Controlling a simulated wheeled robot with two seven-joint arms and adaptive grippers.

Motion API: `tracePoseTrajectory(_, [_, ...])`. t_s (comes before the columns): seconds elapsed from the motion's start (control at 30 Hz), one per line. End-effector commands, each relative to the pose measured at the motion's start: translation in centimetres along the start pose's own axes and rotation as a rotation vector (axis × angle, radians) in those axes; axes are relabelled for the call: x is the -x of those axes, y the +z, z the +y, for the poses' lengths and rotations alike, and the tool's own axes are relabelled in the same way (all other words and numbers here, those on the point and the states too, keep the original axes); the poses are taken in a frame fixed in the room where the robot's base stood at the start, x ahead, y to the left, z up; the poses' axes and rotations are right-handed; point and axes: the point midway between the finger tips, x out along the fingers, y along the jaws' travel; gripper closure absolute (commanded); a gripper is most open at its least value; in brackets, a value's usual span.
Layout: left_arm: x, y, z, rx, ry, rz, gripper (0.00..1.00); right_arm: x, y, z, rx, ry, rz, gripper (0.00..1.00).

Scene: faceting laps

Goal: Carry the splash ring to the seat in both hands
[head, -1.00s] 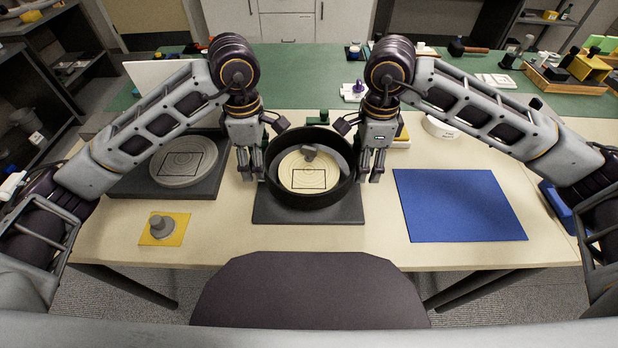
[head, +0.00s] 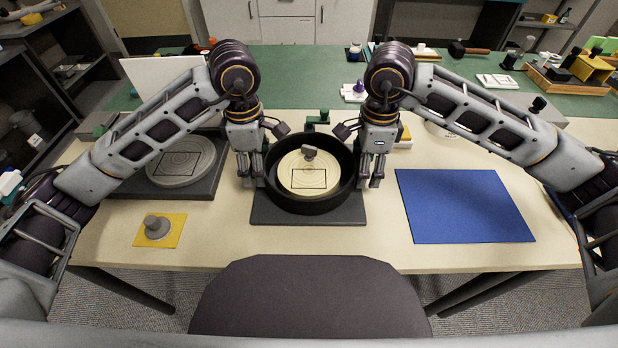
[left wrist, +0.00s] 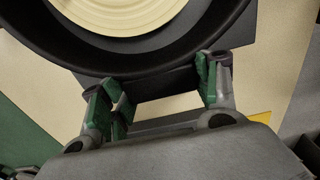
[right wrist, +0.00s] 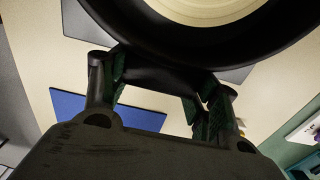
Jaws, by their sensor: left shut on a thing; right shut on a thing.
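The splash ring (head: 311,204) is a wide black ring in the middle of the head view. It surrounds a cream disc (head: 300,178) with a small grey knob on it, over a dark square base (head: 268,217). I cannot tell whether the ring rests on the base or hangs just above it. My left gripper (head: 250,178) is shut on its left side and my right gripper (head: 369,180) on its right side. The ring looks about level. The wrist views show the ring (left wrist: 60,45) (right wrist: 150,45) at both sets of fingers.
To the left, a grey disc (head: 180,165) lies on another dark base (head: 190,190). In front of it is a yellow pad (head: 176,239) with a grey knob (head: 157,227). A blue mat (head: 465,205) lies to the right. Small items stand on the green rear surface (head: 300,68).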

Motion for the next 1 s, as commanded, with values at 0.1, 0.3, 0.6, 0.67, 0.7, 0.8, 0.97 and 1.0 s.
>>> tracePoseTrajectory(0.1, [-0.28, 0.2, -0.04, -0.003, 0.001, -0.005, 0.71, -0.3, 0.19, 0.05, 0.003, -0.001, -0.005, 0.71])
tracePoseTrajectory(0.3, [-0.27, 0.18, -0.04, -0.003, 0.001, -0.005, 0.19, -0.29, 0.17, 0.05, 0.003, 0.0, -0.004, 0.2])
tracePoseTrajectory(0.6, [-0.28, 0.08, -0.02, -0.002, 0.001, -0.002, 0.17, -0.29, 0.08, 0.02, 0.001, 0.0, -0.002, 0.17])
tracePoseTrajectory(0.67, [-0.27, 0.07, -0.01, -0.001, 0.001, -0.002, 0.17, -0.29, 0.06, 0.01, 0.001, 0.0, -0.001, 0.17])
tracePoseTrajectory(0.7, [-0.25, 0.05, 0.0, -0.001, 0.001, -0.001, 0.17, -0.29, 0.05, 0.01, 0.001, 0.0, -0.001, 0.17])
tracePoseTrajectory(0.8, [-0.13, 0.04, 0.0, -0.001, 0.0, -0.001, 0.17, -0.29, 0.03, 0.01, 0.001, 0.0, -0.001, 0.17])
tracePoseTrajectory(0.97, [0.4, 0.02, 0.04, -0.001, 0.002, -0.001, 0.17, -0.3, 0.02, 0.0, 0.0, 0.0, 0.0, 0.17])
tracePoseTrajectory(1.0, [0.62, 0.01, 0.06, -0.001, 0.002, 0.0, 0.17, -0.3, 0.01, 0.0, 0.0, 0.0, 0.0, 0.17])
